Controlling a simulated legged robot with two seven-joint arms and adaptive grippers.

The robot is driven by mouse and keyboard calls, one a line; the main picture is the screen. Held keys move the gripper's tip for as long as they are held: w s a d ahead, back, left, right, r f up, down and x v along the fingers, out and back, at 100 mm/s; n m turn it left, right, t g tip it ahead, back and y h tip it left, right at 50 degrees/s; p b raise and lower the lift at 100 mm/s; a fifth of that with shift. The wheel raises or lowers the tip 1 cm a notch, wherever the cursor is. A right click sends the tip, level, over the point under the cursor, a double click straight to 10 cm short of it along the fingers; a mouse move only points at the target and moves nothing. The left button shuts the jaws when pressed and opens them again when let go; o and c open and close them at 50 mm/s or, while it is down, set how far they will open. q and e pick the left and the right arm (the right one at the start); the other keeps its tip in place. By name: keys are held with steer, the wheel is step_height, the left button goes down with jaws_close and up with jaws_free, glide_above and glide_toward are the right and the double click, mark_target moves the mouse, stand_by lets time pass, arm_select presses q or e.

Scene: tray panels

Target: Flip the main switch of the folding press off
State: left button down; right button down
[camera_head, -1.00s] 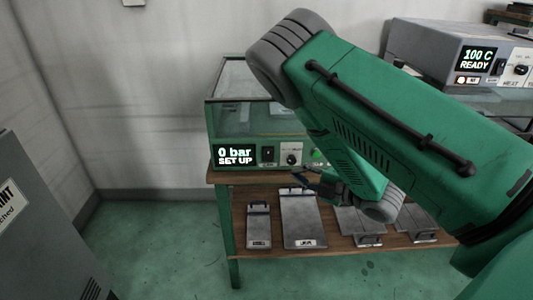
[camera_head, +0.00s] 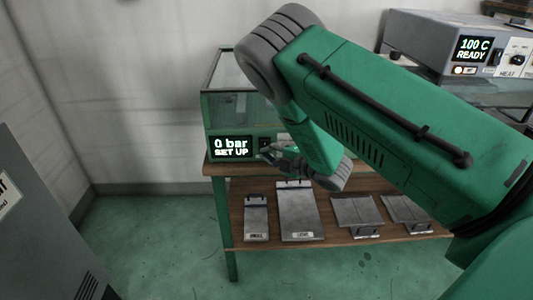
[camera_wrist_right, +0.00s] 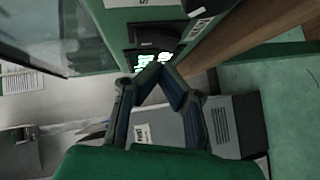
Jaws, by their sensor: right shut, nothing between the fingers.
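The folding press (camera_head: 215,105) is a green machine with a clear cover on a wooden-topped bench. Its lit display (camera_head: 231,147) reads "0 bar SET UP". The dark main switch (camera_head: 265,142) is just right of the display, partly hidden by my right gripper. My right gripper (camera_head: 267,153) is shut and empty, in front of the panel by the switch. In the right wrist view, the fingertips (camera_wrist_right: 157,68) meet over the display, and the dark switch (camera_wrist_right: 155,38) lies just beyond them. I cannot tell whether they touch. My left gripper is not in view.
Several metal panels, such as the large one (camera_head: 298,208), lie on the lower shelf (camera_head: 350,232). A grey heater unit (camera_head: 425,40) reading "100 C READY" stands at right. A grey cabinet (camera_head: 40,235) is at left. The floor between is clear.

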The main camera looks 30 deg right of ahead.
mark_target(265, 146)
steer(key=shift+w+d+f, duration=0.3)
steer(key=shift+w+d, duration=0.3)
steer(key=shift+d, duration=0.05)
steer(key=shift+a, duration=0.1)
steer(key=shift+w+f+n+t+b, duration=0.35)
steer(key=shift+t+b, duration=0.25)
steer(key=shift+b, duration=0.5)
steer(key=shift+r, duration=0.2)
